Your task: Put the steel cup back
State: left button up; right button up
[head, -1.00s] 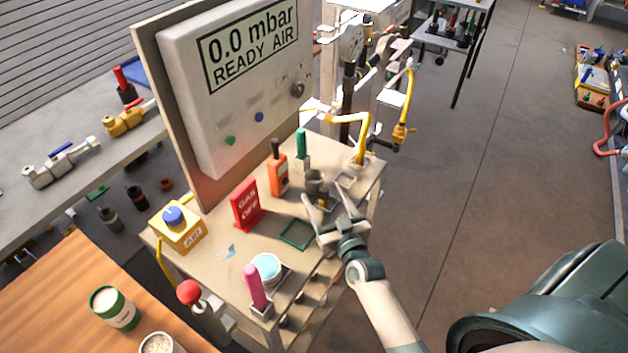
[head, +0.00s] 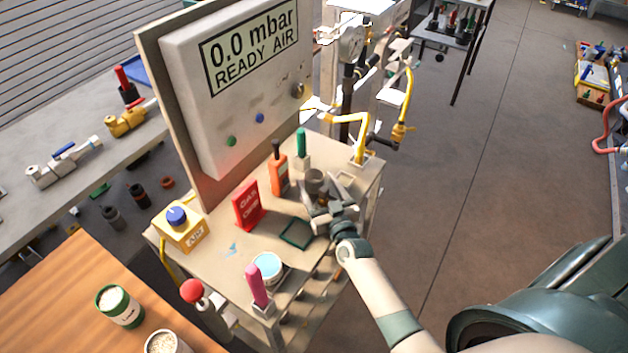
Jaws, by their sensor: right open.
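The small grey steel cup (head: 314,181) stands upright on the cart top (head: 278,262), toward its back right. My right gripper (head: 322,191) is at the cup, with its fingers spread and one finger to either side of it. Whether the fingers touch the cup cannot be told. The lower part of the cup is partly hidden by the gripper. A dark green square frame (head: 297,234) lies flat and empty on the cart, in front of and left of the gripper. My left gripper is not in view.
A red "GAS OFF" sign (head: 247,205), an orange device (head: 278,173) and a green-handled tool (head: 301,149) stand left of and behind the cup. A cyan-topped tub (head: 267,266) and a pink-handled item (head: 256,286) are near the front. A yellow pipe (head: 361,135) rises behind right.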

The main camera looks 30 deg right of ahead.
aim_at(317, 172)
jog(key=shift+w, duration=0.45)
jog(key=c, duration=1.2)
jog(key=shift+r, duration=0.1)
jog(key=shift+r, duration=0.85)
notch_tip(317, 172, up, 2)
jog(key=shift+d+r+b, duration=0.15)
jog(key=shift+r+b, duration=0.05)
jog(key=shift+b, duration=0.15)
jog(key=w+d+r+b, duration=0.1)
jog(key=d+r, duration=0.1)
jog(key=d, duration=0.1)
jog(key=w+d+r+b, duration=0.1)
jog(key=d+r, duration=0.1)
jog(key=d, duration=0.2)
jog(key=w+d+r+b, duration=0.1)
jog(key=d+r, duration=0.1)
jog(key=d, duration=0.2)
jog(key=shift+w+r+b, duration=0.35)
